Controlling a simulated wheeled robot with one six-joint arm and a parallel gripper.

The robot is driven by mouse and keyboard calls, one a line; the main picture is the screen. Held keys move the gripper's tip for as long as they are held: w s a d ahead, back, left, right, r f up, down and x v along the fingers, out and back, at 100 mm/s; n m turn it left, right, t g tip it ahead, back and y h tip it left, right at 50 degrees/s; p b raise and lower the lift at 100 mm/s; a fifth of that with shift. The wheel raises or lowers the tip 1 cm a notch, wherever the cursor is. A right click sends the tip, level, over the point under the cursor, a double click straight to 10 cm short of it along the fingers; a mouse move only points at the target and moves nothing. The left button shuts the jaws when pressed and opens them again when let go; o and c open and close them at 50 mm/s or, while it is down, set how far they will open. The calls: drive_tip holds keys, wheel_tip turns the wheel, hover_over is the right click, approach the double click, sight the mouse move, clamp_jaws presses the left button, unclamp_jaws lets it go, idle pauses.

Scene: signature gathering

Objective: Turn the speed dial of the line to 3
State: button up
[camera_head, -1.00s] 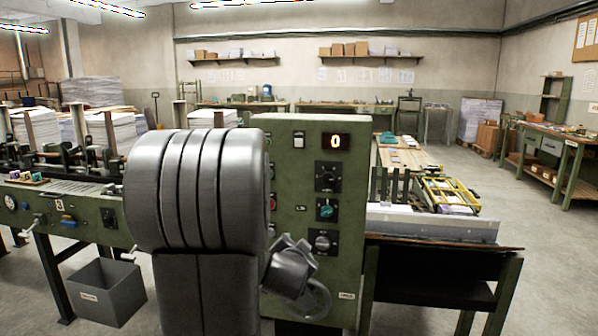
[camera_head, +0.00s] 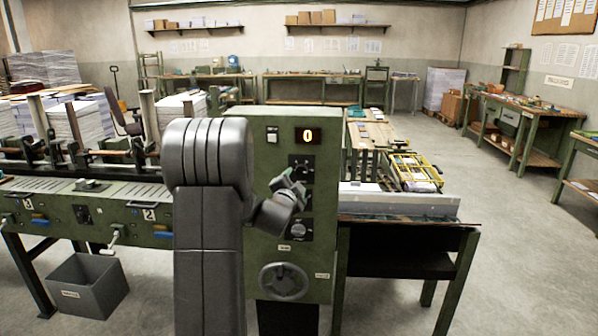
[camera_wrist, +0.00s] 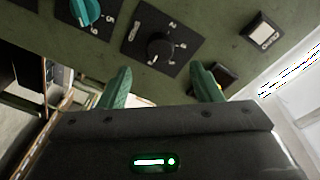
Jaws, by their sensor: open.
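The green control panel (camera_head: 265,240) stands in front of me, its display (camera_head: 307,136) showing 0. A black dial (camera_head: 302,168) on a dark square plate with white numbers sits below the display. It also shows in the wrist view as a round knob (camera_wrist: 160,47); its exact setting is too small to read. My gripper (camera_head: 290,184) is in front of the panel at the lower edge of this dial. In the wrist view my gripper (camera_wrist: 161,70) is open and empty, its green fingers apart, short of the dial. A teal knob (camera_wrist: 86,11) lies beside it, mostly hidden in the head view.
A white switch (camera_head: 272,135) sits left of the display. Another dark knob (camera_head: 299,230) and a handwheel (camera_head: 284,282) are lower on the panel. A machine bed with paper stacks (camera_head: 180,120) stands left, and a grey bin (camera_head: 88,286) is on the floor. Open floor lies right.

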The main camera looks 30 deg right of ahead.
sight(300, 173)
drive_tip(key=p+x, duration=0.1)
drive_tip(key=x, duration=0.5)
drive_tip(key=shift+w+d+p, duration=0.25)
drive_tip(key=shift+w+p, duration=0.05)
drive_tip(key=shift+p, duration=0.1)
drive_tip(key=c, duration=1)
